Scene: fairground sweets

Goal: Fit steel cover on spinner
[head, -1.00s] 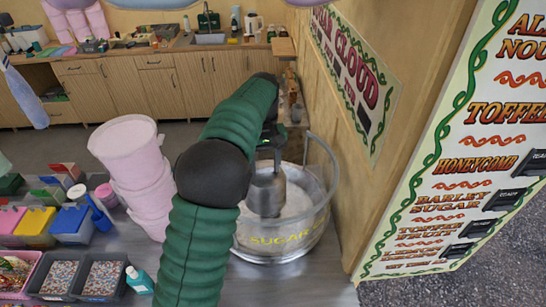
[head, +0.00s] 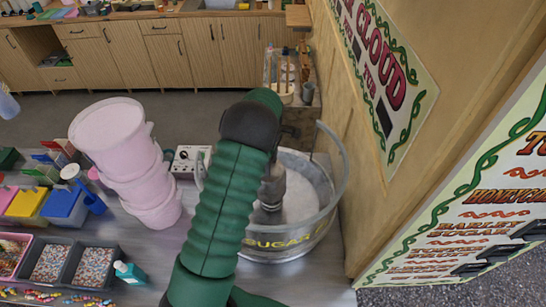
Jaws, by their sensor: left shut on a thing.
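The steel cover (head: 272,188) is a dull grey, roughly cylindrical piece inside the wide metal bowl (head: 290,243) with yellow "SUGAR" lettering. My left gripper (head: 271,170) is shut on it, mostly hidden behind my green arm. The cover is low over the left-middle part of the bowl. The spinner cannot be made out; my arm and the cover hide the bowl's middle. I cannot tell whether the cover touches it. My right gripper is not in view.
A curved grey band (head: 338,150) rises at the bowl's right rim, close to the wooden wall (head: 375,215). Stacked pink tubs (head: 125,150) stand left of my arm. A white control box (head: 187,160) sits behind it. Sweet trays (head: 90,268) and a teal bottle (head: 130,272) are front left.

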